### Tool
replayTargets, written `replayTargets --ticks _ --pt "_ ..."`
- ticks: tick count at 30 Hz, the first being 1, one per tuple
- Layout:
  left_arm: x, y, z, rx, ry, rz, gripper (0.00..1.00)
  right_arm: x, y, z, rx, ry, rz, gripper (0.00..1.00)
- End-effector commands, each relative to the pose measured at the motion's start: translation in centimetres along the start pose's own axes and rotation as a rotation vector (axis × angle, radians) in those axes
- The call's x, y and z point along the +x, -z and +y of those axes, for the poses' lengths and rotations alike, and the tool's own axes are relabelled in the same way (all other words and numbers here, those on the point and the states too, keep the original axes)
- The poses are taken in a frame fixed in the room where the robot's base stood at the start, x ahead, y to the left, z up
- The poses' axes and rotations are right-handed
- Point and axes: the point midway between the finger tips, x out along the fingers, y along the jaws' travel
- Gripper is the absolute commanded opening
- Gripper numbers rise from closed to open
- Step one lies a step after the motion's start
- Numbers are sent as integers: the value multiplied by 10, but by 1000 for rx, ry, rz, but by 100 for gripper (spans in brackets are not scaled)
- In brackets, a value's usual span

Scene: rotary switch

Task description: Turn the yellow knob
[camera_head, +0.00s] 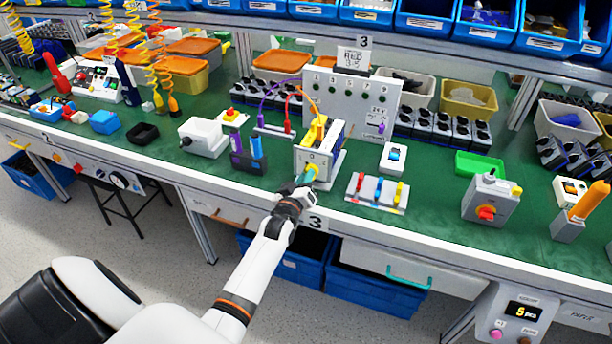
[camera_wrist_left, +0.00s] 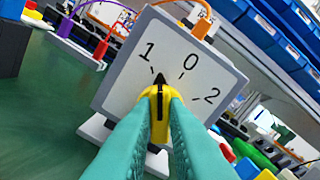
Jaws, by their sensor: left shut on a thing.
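The yellow knob (camera_wrist_left: 159,105) sits on the white face of a rotary switch box (camera_wrist_left: 120,80) marked 1, 0 and 2. Its black pointer points between the 1 and 0 marks, closer to 1. My left gripper (camera_wrist_left: 160,118) has its teal fingers shut on the knob, one on each side. In the head view the switch box (camera_head: 318,157) stands near the bench's front edge, and my left gripper (camera_head: 307,178) reaches it from the front. The knob (camera_head: 312,170) is partly hidden there by the fingers. My right gripper is not in view.
A tray with red, blue and yellow levers (camera_head: 377,193) stands right of the switch box. A white panel with cables (camera_head: 350,100) rises behind.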

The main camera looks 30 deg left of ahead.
Motion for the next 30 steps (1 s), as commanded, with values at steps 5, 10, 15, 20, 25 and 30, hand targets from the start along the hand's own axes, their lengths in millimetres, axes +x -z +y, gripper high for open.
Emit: replayTargets --ticks 5,10,15,20,25,30 --pt "0 -1 0 -106 0 0 0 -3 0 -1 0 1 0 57" --pt "0 0 1 -174 0 0 0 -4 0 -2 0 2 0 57" --pt "0 0 1 -209 0 -1 0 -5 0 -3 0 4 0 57" --pt "0 0 1 -220 0 -1 0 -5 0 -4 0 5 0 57" --pt "0 0 1 -220 0 -1 0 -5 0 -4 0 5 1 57" --pt "0 0 1 -220 0 -1 21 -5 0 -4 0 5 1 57"
